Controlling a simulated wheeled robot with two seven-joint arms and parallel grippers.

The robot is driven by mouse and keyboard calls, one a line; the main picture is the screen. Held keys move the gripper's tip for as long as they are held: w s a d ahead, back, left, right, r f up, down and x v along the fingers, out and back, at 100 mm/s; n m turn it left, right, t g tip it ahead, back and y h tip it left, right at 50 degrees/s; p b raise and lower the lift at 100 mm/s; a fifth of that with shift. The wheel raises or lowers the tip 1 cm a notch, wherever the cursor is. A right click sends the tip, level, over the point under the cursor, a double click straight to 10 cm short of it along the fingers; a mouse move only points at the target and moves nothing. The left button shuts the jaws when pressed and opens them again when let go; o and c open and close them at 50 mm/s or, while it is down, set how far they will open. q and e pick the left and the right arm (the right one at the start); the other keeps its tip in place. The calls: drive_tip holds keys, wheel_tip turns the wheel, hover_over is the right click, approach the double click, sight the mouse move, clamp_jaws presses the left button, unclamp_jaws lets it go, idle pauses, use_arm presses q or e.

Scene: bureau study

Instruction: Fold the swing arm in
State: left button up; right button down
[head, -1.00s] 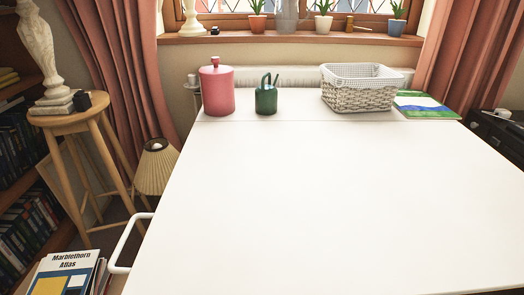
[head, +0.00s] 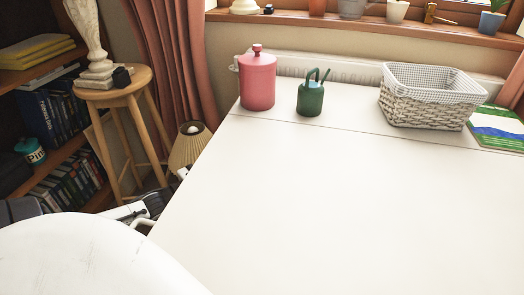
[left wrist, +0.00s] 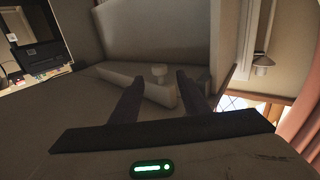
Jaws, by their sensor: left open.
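The swing arm (head: 144,223) shows as a short stretch of white bar beside the left edge of the white table (head: 330,200); most of it is hidden by my left arm. My left gripper (head: 157,201) is low beside that table edge in the head view, partly hidden. In the left wrist view its two dark fingers (left wrist: 158,85) are spread apart. A pale bar with a small knob (left wrist: 159,73) shows between and beyond the fingers; I cannot tell whether they touch it. My right gripper is not in view.
A red canister (head: 257,80), a green watering can (head: 311,95), a white basket (head: 430,97) and a booklet (head: 497,128) are at the table's back. A wooden stool (head: 125,88), a lamp (head: 189,148) and a bookshelf (head: 65,165) stand left. The table's middle is clear.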

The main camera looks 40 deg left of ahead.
use_arm(q)
drive_tip(key=w+b, duration=0.1)
drive_tip(key=w, duration=0.2)
drive_tip(key=w+b, duration=0.1)
drive_tip(key=w, duration=0.1)
drive_tip(key=w+d+b, duration=0.1)
drive_tip(key=w, duration=0.2)
drive_tip(key=shift+w+d, duration=0.1)
drive_tip(key=shift+w, duration=0.2)
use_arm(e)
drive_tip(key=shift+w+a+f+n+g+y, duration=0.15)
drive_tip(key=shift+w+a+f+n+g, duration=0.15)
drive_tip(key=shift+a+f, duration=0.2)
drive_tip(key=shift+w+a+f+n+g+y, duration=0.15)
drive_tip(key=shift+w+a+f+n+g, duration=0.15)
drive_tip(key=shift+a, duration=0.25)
use_arm(q)
drive_tip(key=shift+f, duration=0.1)
clamp_jaws()
